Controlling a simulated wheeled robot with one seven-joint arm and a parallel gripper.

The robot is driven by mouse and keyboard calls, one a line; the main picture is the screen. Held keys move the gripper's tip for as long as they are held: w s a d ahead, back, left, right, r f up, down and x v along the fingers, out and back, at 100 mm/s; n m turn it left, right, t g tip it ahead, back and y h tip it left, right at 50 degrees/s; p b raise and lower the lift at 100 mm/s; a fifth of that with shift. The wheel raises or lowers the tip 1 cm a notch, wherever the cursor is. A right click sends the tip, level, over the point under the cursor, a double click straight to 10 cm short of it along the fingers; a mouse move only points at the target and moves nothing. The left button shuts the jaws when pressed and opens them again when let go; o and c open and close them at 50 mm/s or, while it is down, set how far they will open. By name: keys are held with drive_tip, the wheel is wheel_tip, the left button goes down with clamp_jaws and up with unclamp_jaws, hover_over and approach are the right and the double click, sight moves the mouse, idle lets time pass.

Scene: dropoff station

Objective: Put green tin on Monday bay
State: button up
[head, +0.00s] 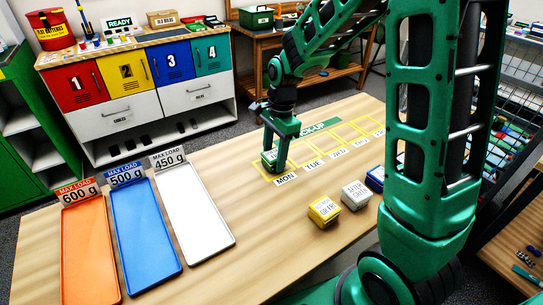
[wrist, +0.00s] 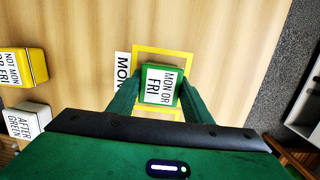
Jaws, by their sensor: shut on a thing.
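The green tin (wrist: 150,72) has a white label reading "MON OR FRI". In the wrist view my gripper (wrist: 159,92) has its two green fingers on either side of it, shut on it. The tin is inside or just over the yellow outline of the Monday bay (wrist: 183,51), beside the "MON" label (wrist: 122,68). In the head view my gripper (head: 274,168) points down at the bay, next to the "MON" label (head: 286,179). It largely hides the tin there. I cannot tell whether the tin touches the table.
A yellow tin (head: 324,211), a white tin (head: 355,195) and a blue tin (head: 375,178) stand in front of the bays. The other bays (head: 341,139) look empty. Orange (head: 86,260), blue (head: 144,235) and white (head: 193,210) trays lie at the left. The table between is clear.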

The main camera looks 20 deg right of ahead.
drive_tip(key=shift+f, duration=0.1)
drive_tip(key=o, duration=1.2)
wheel_tip(320, 180, up, 12)
drive_tip(key=d, duration=0.1)
drive_tip(key=s+d+n, duration=0.3)
drive_tip(key=s+d, duration=0.2)
drive_tip(key=s, duration=0.4)
drive_tip(key=s+d+f+n, duration=0.1)
drive_tip(key=s+d+n, duration=0.2)
drive_tip(key=s, duration=0.6)
drive_tip(key=s+d+f+n+h, duration=0.1)
drive_tip(key=s+d+n, duration=0.2)
drive_tip(key=s+d, duration=0.5)
drive_tip(key=shift+s+f, duration=0.15)
drive_tip(key=shift+s, duration=0.55)
